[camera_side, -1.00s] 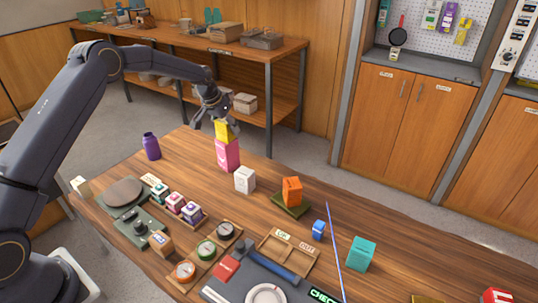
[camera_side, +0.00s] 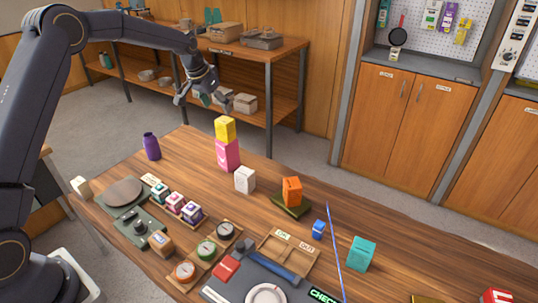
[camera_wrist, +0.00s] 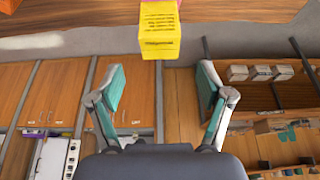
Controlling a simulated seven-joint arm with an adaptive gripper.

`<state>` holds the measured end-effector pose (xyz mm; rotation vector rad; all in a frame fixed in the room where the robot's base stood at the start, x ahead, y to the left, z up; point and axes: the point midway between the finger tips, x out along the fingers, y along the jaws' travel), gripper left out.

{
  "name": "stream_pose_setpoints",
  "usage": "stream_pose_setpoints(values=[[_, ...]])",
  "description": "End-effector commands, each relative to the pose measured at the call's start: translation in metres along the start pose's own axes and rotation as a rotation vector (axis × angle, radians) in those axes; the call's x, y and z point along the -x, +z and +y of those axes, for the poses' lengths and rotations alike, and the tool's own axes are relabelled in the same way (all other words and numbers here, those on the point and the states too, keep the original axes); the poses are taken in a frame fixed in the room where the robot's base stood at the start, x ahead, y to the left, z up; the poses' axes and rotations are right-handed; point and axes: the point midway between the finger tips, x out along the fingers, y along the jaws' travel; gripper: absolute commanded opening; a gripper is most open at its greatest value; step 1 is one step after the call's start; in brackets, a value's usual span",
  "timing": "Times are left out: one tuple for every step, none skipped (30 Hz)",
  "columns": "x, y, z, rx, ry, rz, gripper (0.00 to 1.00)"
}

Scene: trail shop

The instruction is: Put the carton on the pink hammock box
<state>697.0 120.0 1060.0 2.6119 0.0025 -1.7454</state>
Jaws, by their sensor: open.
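The yellow carton (camera_side: 225,129) sits upright on top of the pink hammock box (camera_side: 228,155) at the far side of the wooden table. It looks seated on the box's top face. In the wrist view the carton (camera_wrist: 159,32) is at the top middle, with a sliver of pink beside its upper edge. My gripper (camera_side: 202,98) is open and empty, above and to the left of the carton, apart from it. In the wrist view its two teal-padded fingers (camera_wrist: 161,82) are spread wide with nothing between them.
A white box (camera_side: 245,180) stands in front of the pink box, and a purple bottle (camera_side: 152,146) to its left. An orange box (camera_side: 292,191) sits on a dark green base. A blue block (camera_side: 319,229) and a teal box (camera_side: 360,254) stand further right. A workbench (camera_side: 280,55) is behind.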

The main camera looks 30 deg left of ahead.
Motion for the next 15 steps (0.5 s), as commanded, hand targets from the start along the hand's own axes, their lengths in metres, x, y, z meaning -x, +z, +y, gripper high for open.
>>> stream_pose_setpoints(values=[[0.008,-0.001,0.000,0.000,-0.001,0.002,0.79],[0.012,-0.001,0.000,0.000,-0.001,0.002,0.79],[0.016,0.000,0.000,0.000,0.000,0.001,0.79],[0.018,0.000,0.000,-0.001,0.000,0.001,0.79],[0.021,0.000,0.001,-0.001,0.000,0.001,0.79],[0.027,0.001,0.002,-0.003,-0.001,0.002,0.79],[0.032,0.001,0.004,-0.006,-0.003,0.003,0.79],[0.040,0.003,0.008,-0.009,-0.004,0.005,0.79],[0.053,0.006,0.014,-0.015,-0.008,0.007,0.79],[0.065,0.009,0.020,-0.021,-0.011,0.010,0.79],[0.078,0.015,0.026,-0.026,-0.015,0.012,0.79],[0.098,0.024,0.035,-0.032,-0.021,0.015,0.79],[0.114,0.033,0.043,-0.036,-0.026,0.018,0.79],[0.130,0.043,0.050,-0.040,-0.031,0.022,0.79],[0.151,0.059,0.060,-0.043,-0.036,0.027,0.79]])
